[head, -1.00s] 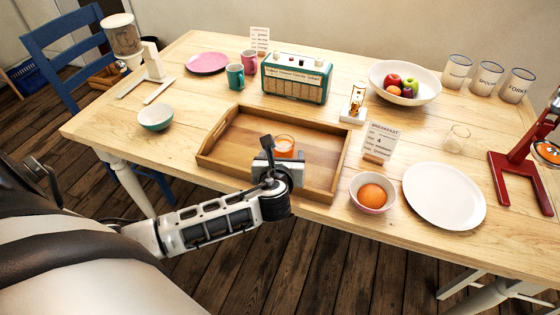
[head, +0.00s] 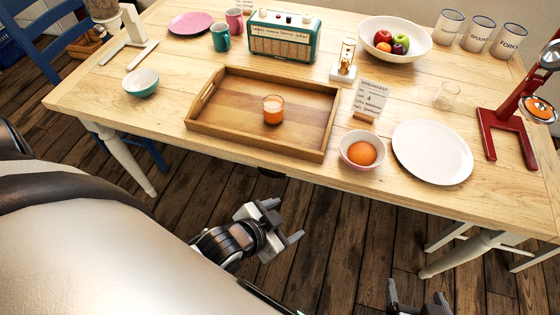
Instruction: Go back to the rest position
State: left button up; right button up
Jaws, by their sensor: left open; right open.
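My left gripper (head: 284,230) is open and empty. It hangs in front of the table's front edge, over the floor, apart from everything. My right gripper (head: 418,299) shows only by its fingertips at the bottom edge of the head view, open and empty. A glass of orange drink (head: 273,109) stands upright in the wooden tray (head: 208,122), towards the tray's middle. The tray lies on the wooden table (head: 172,103) near its front edge.
Right of the tray are a bowl (head: 351,137) with an orange, a menu card (head: 371,101), a white plate (head: 432,152) and a red stand (head: 496,128). Behind it stands a green radio (head: 283,38). A teal bowl (head: 140,82) is at left. The floor before the table is clear.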

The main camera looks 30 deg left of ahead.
pick_arm(q)
jog(key=n, duration=0.1)
jog(key=s+n, duration=0.1)
jog(key=n, duration=0.1)
dwell(1.3)
